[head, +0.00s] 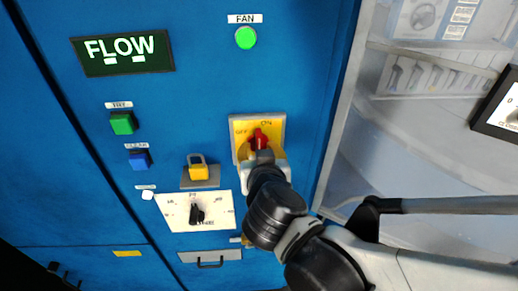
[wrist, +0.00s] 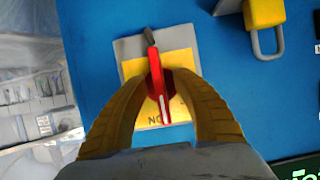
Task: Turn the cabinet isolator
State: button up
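The cabinet isolator is a red handle (head: 260,139) on a yellow plate (head: 240,127) with a grey surround, on the blue cabinet front. The plate reads OFF at its upper left and ON at its upper right. In the wrist view the red handle (wrist: 155,68) stands lengthwise, its white-marked end near the upside-down ON label. My gripper (wrist: 159,76) is at the isolator, with one yellow finger on each side of the handle. A gap shows between the fingers and the handle bar; contact is not clear. In the head view my gripper (head: 266,153) partly covers the plate.
A yellow padlock (head: 199,171) hangs left of the isolator, above a white selector panel (head: 172,214) with a black knob. Green (head: 122,123) and blue (head: 139,159) buttons and a FLOW display (head: 122,70) are farther left. A green FAN lamp (head: 246,38) is above.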

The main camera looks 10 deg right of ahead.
jog(key=shift+s, duration=0.15)
jog(key=v, duration=1.1)
jog(key=shift+s+r, duration=0.25)
jog(key=shift+s, duration=0.05)
jog(key=shift+f, duration=0.1)
jog(key=d+f+g+b, duration=0.2)
jog(key=d+f+b, duration=0.2)
jog(key=f+b, duration=0.3)
jog(key=d+f+g+b, duration=0.2)
jog(key=d+f+b, duration=0.3)
jog(key=f, duration=0.8)
jog(key=d+f+g+b, duration=0.2)
jog(key=d+f+b, duration=0.2)
jog(key=f+b, duration=0.6)
jog(key=shift+d+f+n+b, duration=0.2)
jog(key=shift+d+n+b, duration=0.1)
jog(key=shift+b, duration=0.15)
jog(key=shift+w, duration=0.15)
jog(key=shift+a, duration=0.1)
